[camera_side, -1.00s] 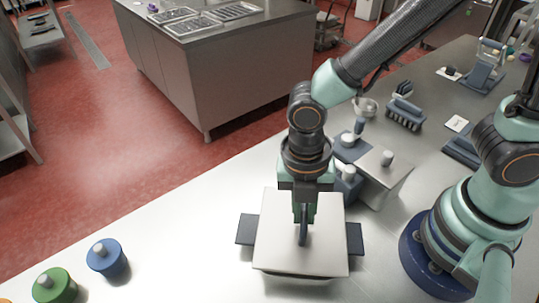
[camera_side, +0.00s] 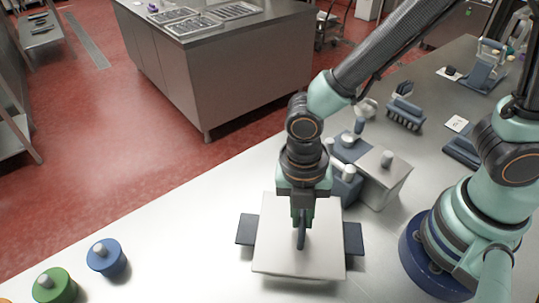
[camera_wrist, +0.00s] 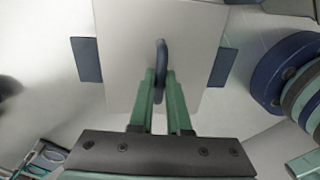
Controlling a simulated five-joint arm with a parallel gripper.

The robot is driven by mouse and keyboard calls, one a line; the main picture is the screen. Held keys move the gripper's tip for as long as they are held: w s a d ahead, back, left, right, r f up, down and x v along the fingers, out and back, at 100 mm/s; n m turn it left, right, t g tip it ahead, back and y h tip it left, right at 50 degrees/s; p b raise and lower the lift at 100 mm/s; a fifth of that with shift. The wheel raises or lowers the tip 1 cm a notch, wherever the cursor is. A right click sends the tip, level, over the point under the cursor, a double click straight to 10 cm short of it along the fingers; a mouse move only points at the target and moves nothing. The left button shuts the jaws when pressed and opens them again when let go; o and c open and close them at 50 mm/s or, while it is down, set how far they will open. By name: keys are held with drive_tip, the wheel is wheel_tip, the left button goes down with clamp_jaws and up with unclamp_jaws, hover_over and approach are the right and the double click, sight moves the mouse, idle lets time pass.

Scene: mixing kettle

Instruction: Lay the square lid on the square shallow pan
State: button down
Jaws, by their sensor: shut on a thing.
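The square lid (camera_side: 275,245) is a flat pale metal plate with a dark upright loop handle. My gripper (camera_side: 302,222) is shut on that handle from above. In the wrist view the green fingers of my gripper (camera_wrist: 160,92) close on the handle, and the lid (camera_wrist: 120,40) fills the middle. The square shallow pan is under the lid, mostly hidden. Its dark blue side handles stick out, the left pan handle (camera_side: 246,229) and the right one (camera_side: 354,238). The lid covers the pan's top; I cannot tell whether any gap is left between them.
A metal box with a knobbed lid (camera_side: 384,175) stands close behind the pan. A blue knobbed pot (camera_side: 106,258) and a green one (camera_side: 55,286) stand at the left front. The counter between them and the pan is clear.

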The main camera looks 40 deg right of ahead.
drive_tip(key=shift+f, duration=0.1)
drive_tip(key=c, duration=0.8)
unclamp_jaws()
drive_tip(key=shift+o, duration=0.3)
drive_tip(key=o, duration=0.4)
drive_tip(key=shift+w+a+r, duration=0.1)
drive_tip(key=shift+r, duration=1.7)
drive_tip(key=shift+w+a+r, duration=0.1)
drive_tip(key=shift+r, duration=1.65)
